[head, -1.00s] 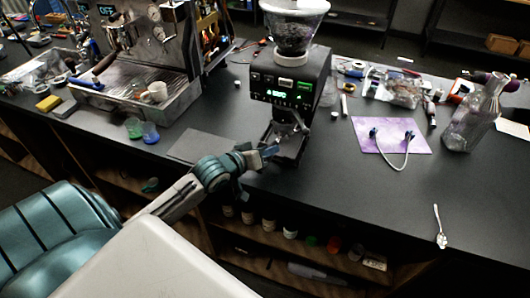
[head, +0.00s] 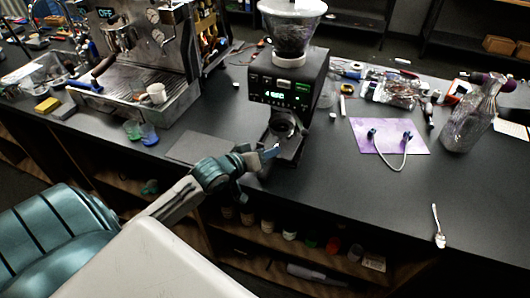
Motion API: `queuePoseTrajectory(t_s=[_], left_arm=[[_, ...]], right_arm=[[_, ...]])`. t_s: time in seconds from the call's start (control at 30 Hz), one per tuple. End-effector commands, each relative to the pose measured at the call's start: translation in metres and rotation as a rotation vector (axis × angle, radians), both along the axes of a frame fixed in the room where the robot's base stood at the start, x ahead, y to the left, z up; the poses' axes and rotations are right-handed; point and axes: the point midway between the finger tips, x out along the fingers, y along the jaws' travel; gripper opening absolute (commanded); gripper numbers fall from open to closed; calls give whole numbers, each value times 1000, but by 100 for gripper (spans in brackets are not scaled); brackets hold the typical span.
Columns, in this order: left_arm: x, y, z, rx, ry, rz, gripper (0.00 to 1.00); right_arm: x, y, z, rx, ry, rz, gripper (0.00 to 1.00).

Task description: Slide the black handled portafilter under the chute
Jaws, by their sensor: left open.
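The grinder (head: 283,84) stands at the back middle of the counter. Under its chute is a round dark metal piece (head: 284,128) that looks like a portafilter basket; I cannot make out a handle on it. My left gripper (head: 258,171) is open just in front of the grinder's base, below and left of that piece. Its fingers show no object between them. A dark-handled portafilter (head: 84,87) appears to lie at the espresso machine's drip tray, beside a brown handle (head: 104,65). My right gripper is out of view.
The espresso machine (head: 150,45) stands at the left with a white cup (head: 157,93) on its tray. A flat dark mat (head: 198,147) lies left of the grinder.

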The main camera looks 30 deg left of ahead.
Motion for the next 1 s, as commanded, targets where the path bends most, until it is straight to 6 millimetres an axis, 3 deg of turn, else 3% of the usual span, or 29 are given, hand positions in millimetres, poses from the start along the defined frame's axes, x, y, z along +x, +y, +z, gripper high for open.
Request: queuePoseTrajectory(t_s=[0.27, 0.8, 1.0], left_arm=[[-7, 4, -4, 6, 12, 5, 53], [-82, 12, 28, 9, 1, -4, 53], [-98, 16, 35, 7, -2, 2, 53]], right_arm=[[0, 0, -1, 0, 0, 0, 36], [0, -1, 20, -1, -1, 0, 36], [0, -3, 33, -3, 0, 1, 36]])
